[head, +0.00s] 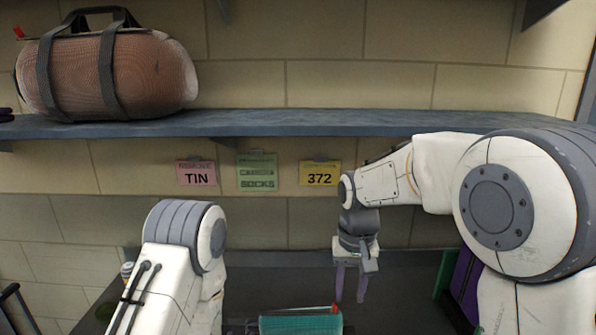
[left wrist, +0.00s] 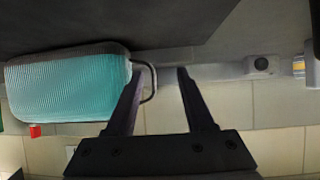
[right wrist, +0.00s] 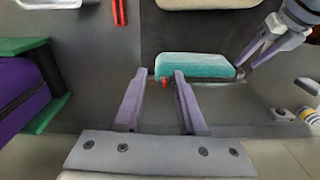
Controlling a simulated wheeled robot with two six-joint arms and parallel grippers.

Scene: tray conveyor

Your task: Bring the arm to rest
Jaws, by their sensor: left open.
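My right gripper (head: 351,285) hangs fingers down over the dark surface in the head view, to the right of the teal bag (head: 300,325). Its fingers stand apart and empty, also in the right wrist view (right wrist: 160,72). My left gripper is hidden in the head view. In the right wrist view my left gripper (right wrist: 255,48) shows near the right end of the teal bag (right wrist: 195,66).
A brown bag (head: 140,75) stands on the wall shelf (head: 300,122). Pink, green and yellow cards (head: 320,173) hang under it. A purple item (right wrist: 20,92) in a green-edged holder (right wrist: 45,115) stands at the right side of the dark surface.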

